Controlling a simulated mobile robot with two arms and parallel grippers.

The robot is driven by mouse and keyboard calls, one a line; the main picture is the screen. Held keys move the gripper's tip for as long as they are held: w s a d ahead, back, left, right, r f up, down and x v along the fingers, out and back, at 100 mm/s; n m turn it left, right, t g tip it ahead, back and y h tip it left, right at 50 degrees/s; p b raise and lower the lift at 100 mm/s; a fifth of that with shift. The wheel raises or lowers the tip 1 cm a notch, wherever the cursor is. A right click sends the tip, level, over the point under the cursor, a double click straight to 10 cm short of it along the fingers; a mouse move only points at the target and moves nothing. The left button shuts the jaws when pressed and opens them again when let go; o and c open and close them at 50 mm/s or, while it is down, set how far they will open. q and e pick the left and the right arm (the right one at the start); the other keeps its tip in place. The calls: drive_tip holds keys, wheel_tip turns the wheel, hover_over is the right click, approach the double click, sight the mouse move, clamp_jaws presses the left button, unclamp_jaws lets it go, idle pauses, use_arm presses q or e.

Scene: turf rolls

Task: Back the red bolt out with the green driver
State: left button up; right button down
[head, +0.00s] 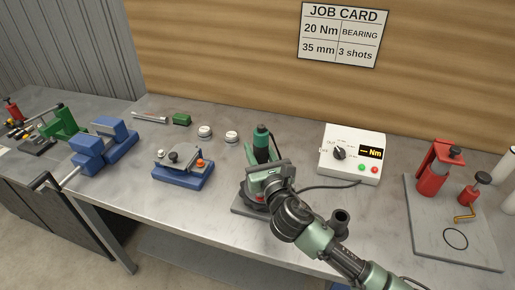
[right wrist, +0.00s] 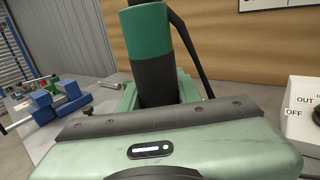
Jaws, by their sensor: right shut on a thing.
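The green driver (head: 262,143) stands upright at my right gripper (head: 264,172), with a green upper part and a black lower part. My right gripper is shut on it. In the right wrist view the driver (right wrist: 150,50) rises behind the gripper's pale green body; its tip is hidden. A small red-orange bolt head (head: 200,163) sits at the right side of a grey plate on a blue block (head: 180,178), left of and apart from my gripper. Something red also shows under my gripper, mostly hidden, and I cannot tell what it is. My left gripper is not in view.
A white control box (head: 352,143) with a dial reads "Nm" on its display; a dark cable runs from it toward the driver. A blue vise (head: 104,142) stands at left, red tools (head: 436,170) on a board at right. Bare bench lies between the blue block and my gripper.

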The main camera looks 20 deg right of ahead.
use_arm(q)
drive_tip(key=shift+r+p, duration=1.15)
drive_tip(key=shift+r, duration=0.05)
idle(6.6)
